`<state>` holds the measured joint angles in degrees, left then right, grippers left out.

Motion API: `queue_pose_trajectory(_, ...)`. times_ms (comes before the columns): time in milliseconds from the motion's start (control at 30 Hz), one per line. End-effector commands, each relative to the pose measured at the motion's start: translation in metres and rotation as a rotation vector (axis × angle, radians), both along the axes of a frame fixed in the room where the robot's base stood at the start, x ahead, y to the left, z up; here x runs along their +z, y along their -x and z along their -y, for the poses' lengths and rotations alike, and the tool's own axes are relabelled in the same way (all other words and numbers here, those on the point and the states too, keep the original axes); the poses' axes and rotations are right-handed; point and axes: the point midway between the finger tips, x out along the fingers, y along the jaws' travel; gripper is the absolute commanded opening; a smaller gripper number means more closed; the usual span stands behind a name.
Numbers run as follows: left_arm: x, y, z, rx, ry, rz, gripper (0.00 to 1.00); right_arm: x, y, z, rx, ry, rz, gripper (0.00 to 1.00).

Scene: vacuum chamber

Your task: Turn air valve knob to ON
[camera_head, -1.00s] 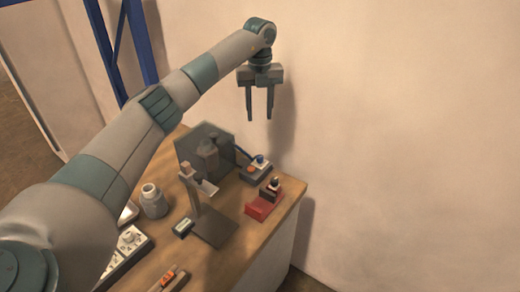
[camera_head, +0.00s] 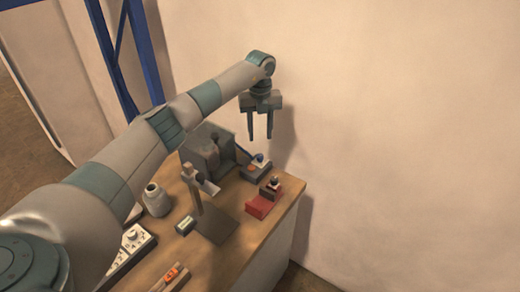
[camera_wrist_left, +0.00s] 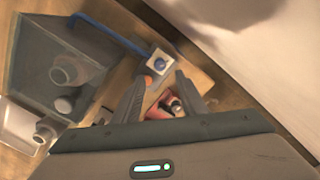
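No ON marking is readable, and I cannot tell for sure that this is the air valve knob. My left gripper (camera_head: 260,137) points down above the box, fingers apart and empty. In the left wrist view the two fingers (camera_wrist_left: 161,80) are spread, with the knob beyond their tips. My right gripper is out of view.
A red block with a dark, knobbed part (camera_head: 265,202) is close in front of the box. A stand with a dark base (camera_head: 214,226), a grey bottle (camera_head: 156,200) and a white panel with knobs (camera_head: 128,248) are on the bench (camera_head: 240,265). A wall rises behind.

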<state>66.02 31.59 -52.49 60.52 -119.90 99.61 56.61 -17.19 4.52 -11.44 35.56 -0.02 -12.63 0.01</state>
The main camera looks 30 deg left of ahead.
Motion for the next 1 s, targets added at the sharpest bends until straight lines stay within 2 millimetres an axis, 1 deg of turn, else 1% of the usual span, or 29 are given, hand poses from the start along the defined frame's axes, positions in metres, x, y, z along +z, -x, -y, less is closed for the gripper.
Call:
queue_pose_trajectory(33,-0.007,0.001,0.000,0.001,0.000,-0.003,0.38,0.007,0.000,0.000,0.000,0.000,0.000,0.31)
queue_pose_trajectory(300,-0.055,0.001,0.000,0.001,0.000,-0.004,0.38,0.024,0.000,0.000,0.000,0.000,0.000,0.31)
queue_pose_trajectory(500,-0.082,0.000,0.000,0.001,0.000,-0.002,0.38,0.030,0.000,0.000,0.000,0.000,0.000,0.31)
queue_pose_trajectory(600,-0.089,0.000,0.000,0.001,-0.001,-0.001,0.38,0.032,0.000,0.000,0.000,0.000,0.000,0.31)
queue_pose_trajectory(700,-0.093,0.000,-0.001,0.001,-0.001,0.000,0.38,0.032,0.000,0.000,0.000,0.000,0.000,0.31)
queue_pose_trajectory(967,-0.094,0.000,-0.001,0.000,-0.001,0.000,0.38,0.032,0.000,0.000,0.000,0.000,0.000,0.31)
queue_pose_trajectory(1000,-0.094,0.000,-0.001,0.000,-0.001,0.000,0.36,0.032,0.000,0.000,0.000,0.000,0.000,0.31)
